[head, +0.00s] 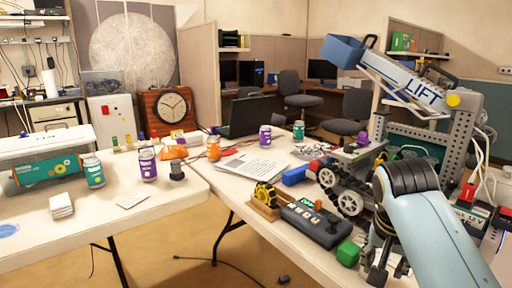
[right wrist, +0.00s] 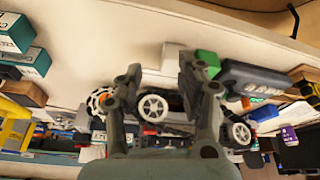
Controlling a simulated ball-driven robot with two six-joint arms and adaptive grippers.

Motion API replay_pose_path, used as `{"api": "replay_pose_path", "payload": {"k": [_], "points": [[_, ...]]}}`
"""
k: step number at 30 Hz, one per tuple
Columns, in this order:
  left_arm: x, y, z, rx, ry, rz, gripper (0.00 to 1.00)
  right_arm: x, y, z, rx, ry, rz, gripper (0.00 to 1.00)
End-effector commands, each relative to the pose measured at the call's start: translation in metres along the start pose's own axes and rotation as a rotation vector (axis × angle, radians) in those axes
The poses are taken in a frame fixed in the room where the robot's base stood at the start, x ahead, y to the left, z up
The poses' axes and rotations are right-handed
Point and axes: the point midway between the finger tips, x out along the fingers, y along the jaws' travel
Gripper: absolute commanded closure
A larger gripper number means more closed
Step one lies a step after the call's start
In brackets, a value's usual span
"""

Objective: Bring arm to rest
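My right arm (head: 430,225) comes in from the lower right of the head view, pale blue with a dark joint. My right gripper (head: 382,262) points down over the front edge of the right table, beside the green block (head: 348,253). In the right wrist view my right gripper (right wrist: 160,65) has its two fingers spread apart with nothing held between them. The wheeled robot (right wrist: 155,107) shows beyond and between the fingers. My left arm and gripper are not in view.
The lift (head: 420,92) stands behind my right arm. The left table (head: 100,215) holds several cans.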

Motion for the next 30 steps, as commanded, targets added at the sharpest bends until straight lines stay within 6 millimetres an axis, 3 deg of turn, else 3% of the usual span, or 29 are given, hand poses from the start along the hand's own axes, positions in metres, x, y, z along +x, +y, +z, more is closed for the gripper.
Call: {"api": "replay_pose_path", "payload": {"k": [1, 4, 6, 12, 24, 30], "points": [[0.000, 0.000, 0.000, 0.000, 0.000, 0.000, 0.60, 0.008, 0.027, 0.023, -0.049, -0.006, 0.002, 0.62], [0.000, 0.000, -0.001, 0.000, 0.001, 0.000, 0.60, 0.007, 0.072, 0.063, -0.175, -0.006, -0.020, 0.62], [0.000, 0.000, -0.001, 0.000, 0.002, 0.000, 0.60, 0.001, 0.095, 0.085, -0.255, -0.002, -0.035, 0.62], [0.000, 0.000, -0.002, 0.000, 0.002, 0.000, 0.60, -0.021, 0.135, 0.130, -0.428, 0.002, -0.071, 0.62], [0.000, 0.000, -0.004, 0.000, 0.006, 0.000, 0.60, -0.072, 0.176, 0.187, -0.682, 0.008, -0.140, 0.62], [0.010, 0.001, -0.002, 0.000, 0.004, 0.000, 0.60, -0.018, 0.173, 0.196, -0.681, -0.013, -0.135, 0.62]]}}
